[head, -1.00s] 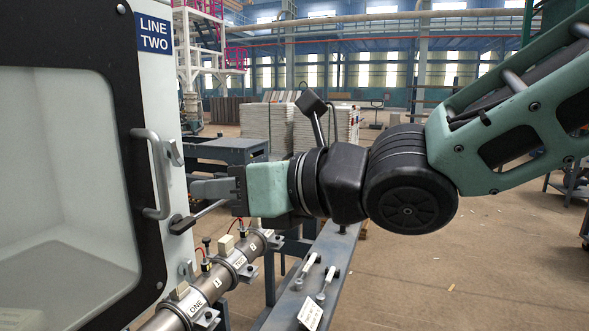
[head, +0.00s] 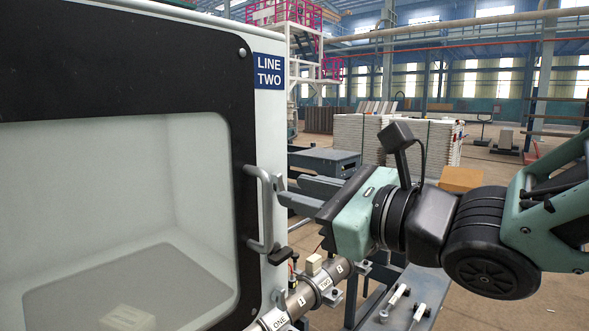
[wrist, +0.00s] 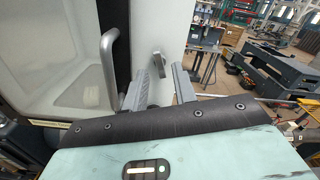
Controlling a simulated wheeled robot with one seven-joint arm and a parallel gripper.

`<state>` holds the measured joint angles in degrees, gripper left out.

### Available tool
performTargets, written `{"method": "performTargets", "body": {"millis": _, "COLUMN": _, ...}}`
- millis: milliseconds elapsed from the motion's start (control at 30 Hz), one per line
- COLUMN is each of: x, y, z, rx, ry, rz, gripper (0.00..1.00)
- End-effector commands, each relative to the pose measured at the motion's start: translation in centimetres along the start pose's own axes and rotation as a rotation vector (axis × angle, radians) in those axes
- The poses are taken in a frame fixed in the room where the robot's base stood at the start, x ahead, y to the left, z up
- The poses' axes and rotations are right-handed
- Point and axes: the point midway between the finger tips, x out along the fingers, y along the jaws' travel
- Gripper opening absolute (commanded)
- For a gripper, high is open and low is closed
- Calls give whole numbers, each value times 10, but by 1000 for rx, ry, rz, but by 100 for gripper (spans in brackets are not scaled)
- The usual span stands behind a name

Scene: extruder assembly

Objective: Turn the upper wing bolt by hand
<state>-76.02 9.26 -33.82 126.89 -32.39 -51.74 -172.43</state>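The upper wing bolt (head: 281,183) is a small grey piece on the white door edge, right of the upper handle end; in the wrist view it also shows (wrist: 160,65). The lower wing bolt (head: 280,256) has a dark wing and sits near the handle's lower end. My gripper (head: 290,191) is open and points at the door edge at the upper bolt's height. In the wrist view the upper bolt appears between my gripper's fingertips (wrist: 160,72), with gaps on both sides. I cannot tell how deep it lies between them.
The grey door handle (head: 262,208) stands out close left of the fingers. A metal barrel (head: 315,287) with labelled blocks runs below my gripper. A rail (head: 415,285) with small bolts is at the lower right. Pallet stacks (head: 355,140) stand behind on open floor.

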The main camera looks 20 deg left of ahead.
Motion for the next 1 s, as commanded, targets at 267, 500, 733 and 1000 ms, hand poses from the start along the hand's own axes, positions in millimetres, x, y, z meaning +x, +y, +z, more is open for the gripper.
{"method": "performTargets", "body": {"millis": 267, "x": 21, "y": 0, "z": 0, "rx": 0, "ry": -1, "rz": -1, "gripper": 28}}
{"method": "performTargets", "body": {"millis": 500, "x": 22, "y": 0, "z": -1, "rx": 1, "ry": -1, "rz": -1, "gripper": 28}}
{"method": "performTargets", "body": {"millis": 733, "x": 23, "y": 0, "z": -1, "rx": 1, "ry": -1, "rz": -1, "gripper": 28}}
{"method": "performTargets", "body": {"millis": 1000, "x": 23, "y": 0, "z": 0, "rx": 1, "ry": -1, "rz": -1, "gripper": 11}}
